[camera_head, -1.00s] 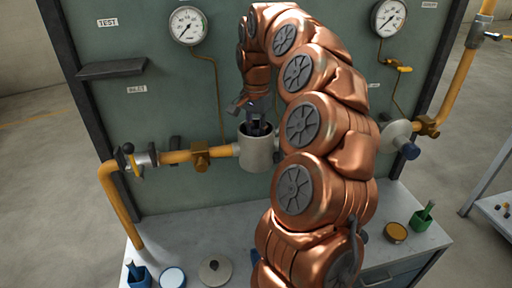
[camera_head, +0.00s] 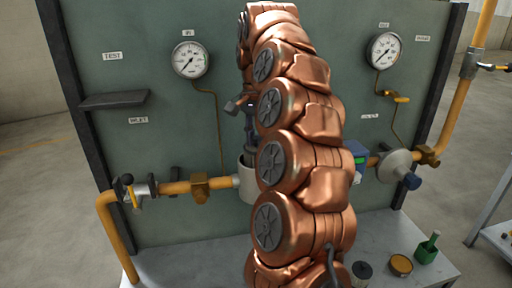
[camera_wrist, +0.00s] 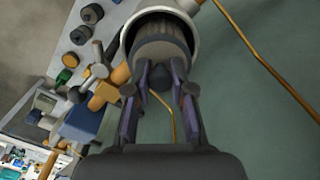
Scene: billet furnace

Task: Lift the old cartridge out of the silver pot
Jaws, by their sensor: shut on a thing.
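The silver pot (camera_head: 246,184) sits in the yellow pipe line on the green panel, its right side hidden behind my arm. In the wrist view its pale rim (camera_wrist: 196,38) curves around the far part of the old cartridge (camera_wrist: 160,47), a grey ribbed cylinder. The cartridge has a dark knob (camera_wrist: 160,79) on its near end. My gripper (camera_wrist: 160,72) is shut on this knob. In the head view my gripper (camera_head: 250,138) is above the pot, largely hidden by my arm. How much of the cartridge is still inside the pot cannot be told.
The yellow pipe (camera_head: 175,188) and a valve with a black-knobbed handle (camera_head: 128,180) lie left of the pot. A blue-green device (camera_head: 355,153) is right of my arm. Gauges (camera_head: 190,60) and a small shelf (camera_head: 114,100) are on the panel.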

